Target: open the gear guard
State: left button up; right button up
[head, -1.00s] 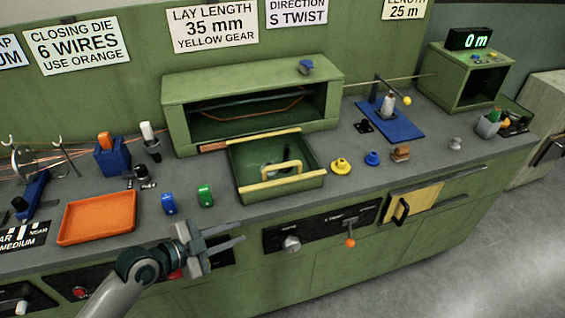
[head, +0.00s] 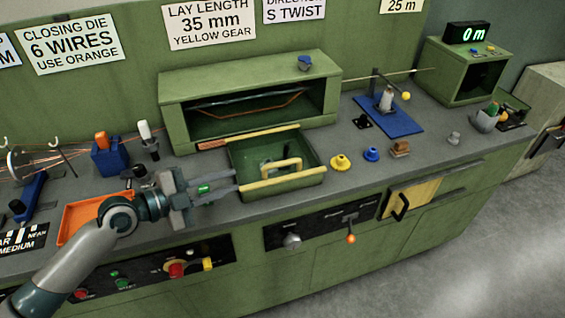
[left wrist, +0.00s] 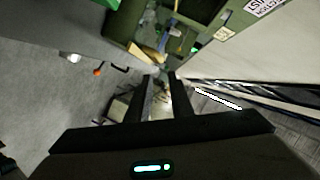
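The gear guard appears to be the green tray-like piece with yellow edges (head: 285,185) in front of the green housing on the bench. A yellow bar handle (head: 283,165) stands inside it, near its middle. My left gripper (head: 237,180) is open and empty, just left of the guard, with its fingers pointing right toward it. I cannot tell whether the fingertips touch the guard's side. The left wrist view shows the two dark fingers (left wrist: 160,78) apart. My right gripper is not in view.
The green housing (head: 330,100) stands behind the guard. An orange tray (head: 78,218) lies left, partly behind my arm.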

aim_at(276, 165)
pick_arm(q)
jog(key=shift+w+d, duration=0.1)
jog(key=p+x, duration=0.6)
jog(key=x, duration=0.9)
jog(key=shift+w+d+p, duration=0.1)
jog(key=shift+d+p, duration=0.2)
jog(key=shift+x, duration=0.8)
jog(key=shift+f, duration=0.2)
grip_shut()
